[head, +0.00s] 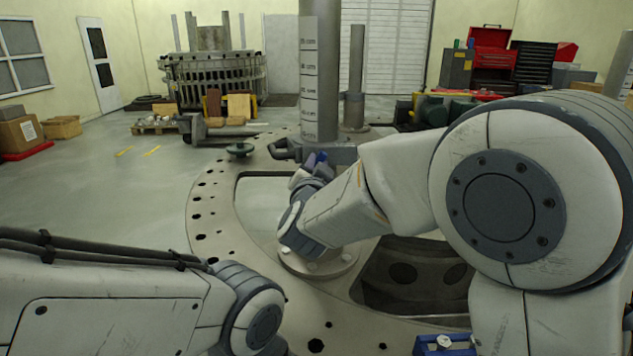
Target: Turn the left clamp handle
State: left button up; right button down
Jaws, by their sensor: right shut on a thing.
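A grey clamp (338,152) sits around the foot of a tall grey column (320,75) with a marked scale strip. A dark, loop-shaped handle (281,149) sticks out from the clamp's left side. My right arm reaches in from the right, and my right gripper (315,161), with blue-purple fingers, is at the front of the clamp, close to the handle's right end. It is shut on what appears to be the left clamp handle; the wrist hides most of the contact. My left arm lies at the lower left, and its gripper is not in view.
A pale turret plate (205,215) with holes along its rim and large openings surrounds the column. A thinner column (355,75) stands behind. A blue item (430,346) shows at the bottom edge.

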jog(key=shift+d+f+m+b, duration=0.1)
jog(key=shift+f+m+b, duration=0.05)
jog(key=shift+m+b, duration=2.75)
jog(key=shift+d+f+m+b, duration=0.1)
jog(key=shift+f+m+b, duration=0.05)
jog(key=shift+m+b, duration=2.75)
jog(key=c, duration=0.8)
grip_release()
jog(key=shift+o, duration=0.2)
jog(key=shift+s, duration=0.1)
jog(key=s, duration=1)
jog(key=shift+s+a+b, duration=0.2)
jog(key=shift+a+b, duration=0.15)
jog(key=shift+a, duration=0.1)
